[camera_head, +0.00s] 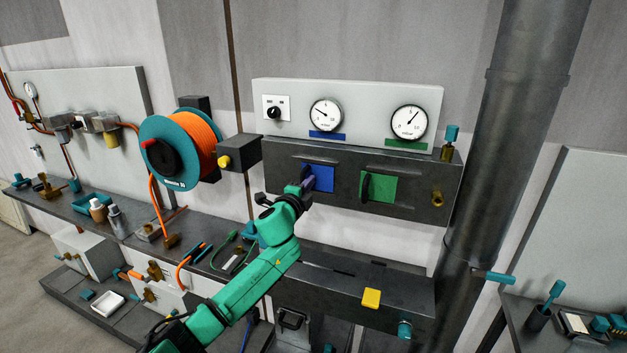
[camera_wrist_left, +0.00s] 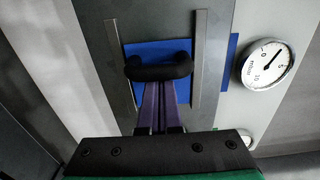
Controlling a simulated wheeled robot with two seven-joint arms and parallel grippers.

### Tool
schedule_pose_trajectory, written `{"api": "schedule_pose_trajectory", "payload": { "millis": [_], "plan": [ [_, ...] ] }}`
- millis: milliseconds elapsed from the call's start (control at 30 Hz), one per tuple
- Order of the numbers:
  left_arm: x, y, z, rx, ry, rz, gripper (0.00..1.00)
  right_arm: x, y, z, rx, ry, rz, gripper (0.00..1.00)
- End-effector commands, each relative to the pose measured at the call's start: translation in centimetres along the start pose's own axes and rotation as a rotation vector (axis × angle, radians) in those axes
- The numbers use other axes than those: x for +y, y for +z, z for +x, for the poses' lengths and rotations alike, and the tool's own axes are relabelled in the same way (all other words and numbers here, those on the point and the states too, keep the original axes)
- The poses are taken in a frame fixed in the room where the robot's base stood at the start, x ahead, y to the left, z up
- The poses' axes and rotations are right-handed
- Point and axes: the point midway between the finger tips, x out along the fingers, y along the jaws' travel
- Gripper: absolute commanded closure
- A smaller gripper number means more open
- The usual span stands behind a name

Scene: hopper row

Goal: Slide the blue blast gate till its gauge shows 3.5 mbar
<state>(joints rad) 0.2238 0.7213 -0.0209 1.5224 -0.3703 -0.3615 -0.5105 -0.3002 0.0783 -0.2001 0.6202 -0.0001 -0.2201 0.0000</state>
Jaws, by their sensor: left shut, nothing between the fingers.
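The blue blast gate (camera_head: 322,178) is a blue plate in the dark duct box, and it also shows in the wrist view (camera_wrist_left: 142,49) between two metal rails. Its black handle (camera_wrist_left: 158,68) crosses in front of my left fingertips. My left gripper (camera_head: 308,184) is at the gate's left part; its purple fingers (camera_wrist_left: 160,88) are shut with nothing between them. I cannot tell whether they touch the handle. The gauge (camera_head: 326,114) above the blue label has its needle pointing up-left; in the wrist view (camera_wrist_left: 268,64) it lies between 0 and 5. The exact reading is unclear.
A green gate (camera_head: 380,187) with its own gauge (camera_head: 409,122) is to the right. A hose reel (camera_head: 180,149) and dark box with a yellow knob (camera_head: 224,162) are at left. A thick pipe (camera_head: 510,140) stands at right. A ledge with a yellow block (camera_head: 371,298) is below.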

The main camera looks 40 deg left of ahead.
Motion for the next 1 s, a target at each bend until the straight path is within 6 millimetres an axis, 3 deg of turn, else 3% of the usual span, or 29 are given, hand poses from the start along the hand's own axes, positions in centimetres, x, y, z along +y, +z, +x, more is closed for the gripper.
{"api": "schedule_pose_trajectory", "payload": {
  "millis": [1000],
  "plan": [
    [0.03, 0.88, 0.00, -0.002, 0.001, -0.001, 1.00, 0.19, 0.02, -0.13, -0.001, 0.003, -0.001, 0.50]
  ]
}}
